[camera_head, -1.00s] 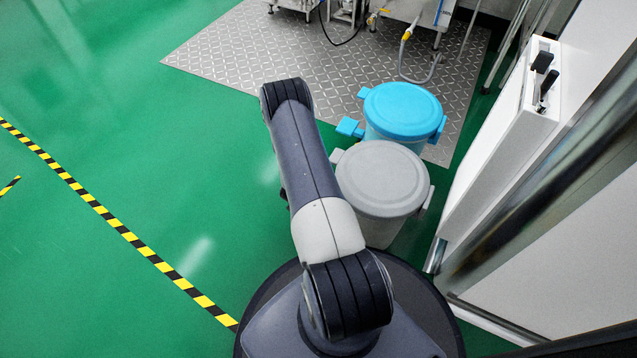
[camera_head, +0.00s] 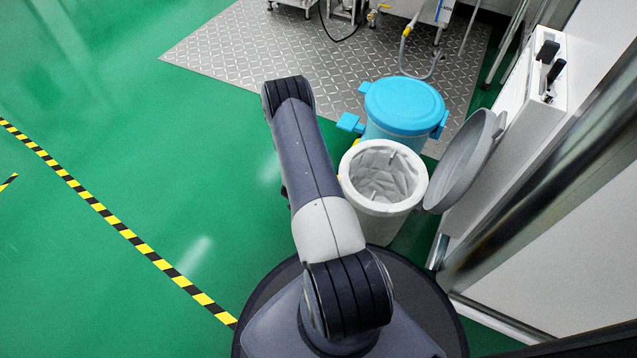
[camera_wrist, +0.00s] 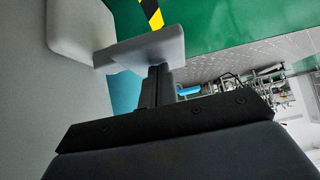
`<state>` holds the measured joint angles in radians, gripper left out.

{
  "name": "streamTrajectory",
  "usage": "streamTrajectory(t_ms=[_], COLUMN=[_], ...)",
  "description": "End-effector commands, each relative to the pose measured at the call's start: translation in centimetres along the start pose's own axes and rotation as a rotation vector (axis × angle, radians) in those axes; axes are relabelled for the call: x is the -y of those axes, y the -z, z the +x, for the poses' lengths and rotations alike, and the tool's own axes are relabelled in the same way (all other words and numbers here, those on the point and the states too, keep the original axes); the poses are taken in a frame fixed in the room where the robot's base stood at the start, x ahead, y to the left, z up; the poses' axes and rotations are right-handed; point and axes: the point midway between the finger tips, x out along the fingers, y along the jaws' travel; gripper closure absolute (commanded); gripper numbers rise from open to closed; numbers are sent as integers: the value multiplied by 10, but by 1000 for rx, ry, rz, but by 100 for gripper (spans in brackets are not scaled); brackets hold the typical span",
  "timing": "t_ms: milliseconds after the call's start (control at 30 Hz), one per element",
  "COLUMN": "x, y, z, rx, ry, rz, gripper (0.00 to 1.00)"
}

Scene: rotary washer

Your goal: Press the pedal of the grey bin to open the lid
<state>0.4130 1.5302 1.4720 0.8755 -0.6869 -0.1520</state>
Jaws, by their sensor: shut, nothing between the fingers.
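The grey bin (camera_head: 385,226) stands just right of my arm in the head view. Its grey lid (camera_head: 466,166) is swung up and tilted to the right, and a pale liner shows inside the bin. In the wrist view the bin's wall (camera_wrist: 30,90) fills the left side. Its grey pedal (camera_wrist: 145,48) sticks out from the bin. My gripper (camera_wrist: 158,72) is shut and empty, with its fingertips at the pedal, apparently touching it. In the head view my arm hides the gripper and the pedal.
A blue bin (camera_head: 403,106) with a closed lid stands behind the grey one. Its blue pedal (camera_head: 350,123) points left. A white panel (camera_head: 530,110) stands close on the right. Green floor (camera_head: 150,130) lies open to the left.

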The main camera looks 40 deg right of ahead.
Motion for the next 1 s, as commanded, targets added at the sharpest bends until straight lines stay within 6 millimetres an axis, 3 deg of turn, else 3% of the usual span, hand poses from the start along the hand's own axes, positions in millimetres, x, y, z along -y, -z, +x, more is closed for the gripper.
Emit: streamTrajectory(t_ms=[100, 300, 500, 700, 1000], x=[-1, 0, 0, -1, -1], y=[29, 24, 23, 22, 22], z=[-20, -69, -102, -114, -114], rx=[-6, -6, -8, -8, -8], ry=[3, 5, 4, 3, 3], rz=[1, -5, -2, 0, 1], gripper=[100, 100, 100, 100, 100])
